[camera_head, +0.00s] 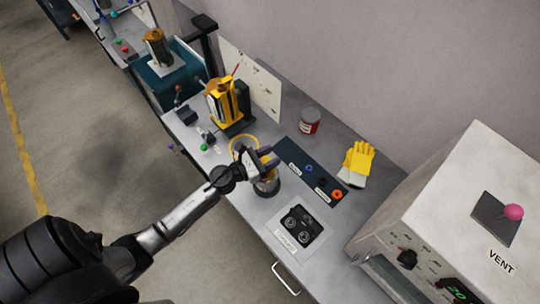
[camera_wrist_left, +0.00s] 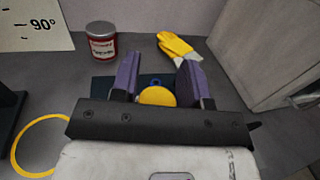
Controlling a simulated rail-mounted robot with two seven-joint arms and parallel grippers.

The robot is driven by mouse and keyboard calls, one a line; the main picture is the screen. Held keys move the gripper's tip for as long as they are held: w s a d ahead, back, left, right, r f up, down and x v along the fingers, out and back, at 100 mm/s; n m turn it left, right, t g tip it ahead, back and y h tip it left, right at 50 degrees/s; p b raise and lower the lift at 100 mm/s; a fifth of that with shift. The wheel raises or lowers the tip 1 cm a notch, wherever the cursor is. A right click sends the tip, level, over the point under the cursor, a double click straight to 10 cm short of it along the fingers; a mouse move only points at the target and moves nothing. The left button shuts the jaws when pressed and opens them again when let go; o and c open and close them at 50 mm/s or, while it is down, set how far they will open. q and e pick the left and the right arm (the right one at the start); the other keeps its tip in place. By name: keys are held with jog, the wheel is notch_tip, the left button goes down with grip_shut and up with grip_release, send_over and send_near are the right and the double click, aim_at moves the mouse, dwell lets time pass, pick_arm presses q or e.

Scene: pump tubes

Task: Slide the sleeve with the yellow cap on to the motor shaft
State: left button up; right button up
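The yellow cap (camera_wrist_left: 157,96) shows from above in the left wrist view, between the two purple fingers of my left gripper (camera_wrist_left: 160,75). The fingers are spread, with a gap showing on each side of the cap. In the head view my left gripper (camera_head: 268,157) is over a short dark cylinder (camera_head: 267,186) on the bench, largely hidden by the hand. I cannot tell whether this is the sleeve. A yellow motor-like unit (camera_head: 226,103) stands on a dark base farther back; I cannot make out a shaft. My right gripper is out of view.
A yellow ring outline (camera_head: 233,143) marks bare bench beside the hand. A large grey box (camera_head: 440,200) bounds the right side.

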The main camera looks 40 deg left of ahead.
pick_arm(q)
jog(key=o, duration=0.4)
jog(key=shift+b+v, duration=1.65)
jog(key=shift+v, duration=5.3)
jog(key=shift+w, duration=0.1)
